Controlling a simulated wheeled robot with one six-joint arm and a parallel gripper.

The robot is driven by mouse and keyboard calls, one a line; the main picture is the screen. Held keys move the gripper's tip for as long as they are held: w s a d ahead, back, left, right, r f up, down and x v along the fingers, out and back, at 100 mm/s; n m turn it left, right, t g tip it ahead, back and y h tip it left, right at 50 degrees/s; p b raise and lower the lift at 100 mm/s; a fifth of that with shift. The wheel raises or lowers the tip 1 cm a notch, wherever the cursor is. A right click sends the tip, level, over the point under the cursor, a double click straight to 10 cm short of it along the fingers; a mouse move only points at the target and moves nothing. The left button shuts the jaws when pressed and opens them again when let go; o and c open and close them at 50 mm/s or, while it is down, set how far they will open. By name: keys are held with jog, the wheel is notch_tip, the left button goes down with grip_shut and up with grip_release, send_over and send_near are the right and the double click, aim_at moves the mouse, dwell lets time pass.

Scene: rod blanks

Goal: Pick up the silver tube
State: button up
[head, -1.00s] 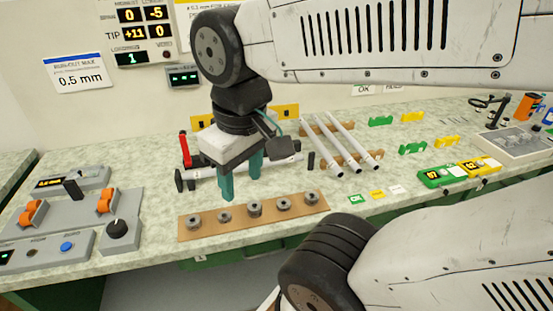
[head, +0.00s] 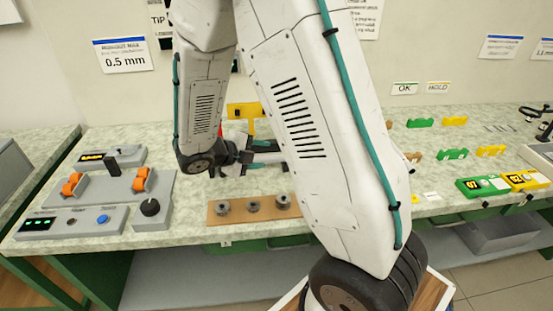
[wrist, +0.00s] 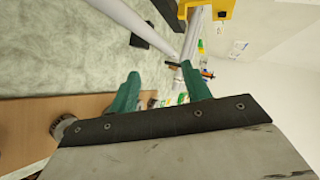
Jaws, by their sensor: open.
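A long pale silver tube (wrist: 122,18) runs diagonally across the top of the wrist view, beyond the fingertips and apart from them. A second pale bar (wrist: 192,38) stands beside a yellow bracket there; I cannot tell which is the silver tube. In the head view a short stretch of pale tube (head: 272,158) shows between my arm links, and the rest is hidden. My gripper (wrist: 160,72) is open, with two teal fingers and nothing between them. In the head view my gripper (head: 243,160) is turned sideways over the bench, partly covered by my arm.
A brown board (head: 236,217) with several round metal pieces lies at the bench's front edge. Grey control boxes (head: 110,190) with orange switches stand at left. A yellow bracket (head: 242,111) is behind my gripper. Green and yellow blocks (head: 482,187) lie at right.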

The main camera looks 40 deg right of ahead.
aim_at(273, 159)
jog(key=w+f+n, duration=0.1)
jog(key=f+n, duration=0.1)
jog(key=n, duration=0.1)
jog(key=shift+w+f+n+t+h, duration=0.3)
jog(key=shift+w+f, duration=0.05)
jog(key=shift+f, duration=0.05)
jog(key=shift+w+d+f+n, duration=0.15)
jog(key=shift+f+n, duration=0.15)
jog(key=shift+f, duration=0.05)
jog(key=x, duration=0.7)
jog(key=shift+w+f, duration=0.25)
grip_shut()
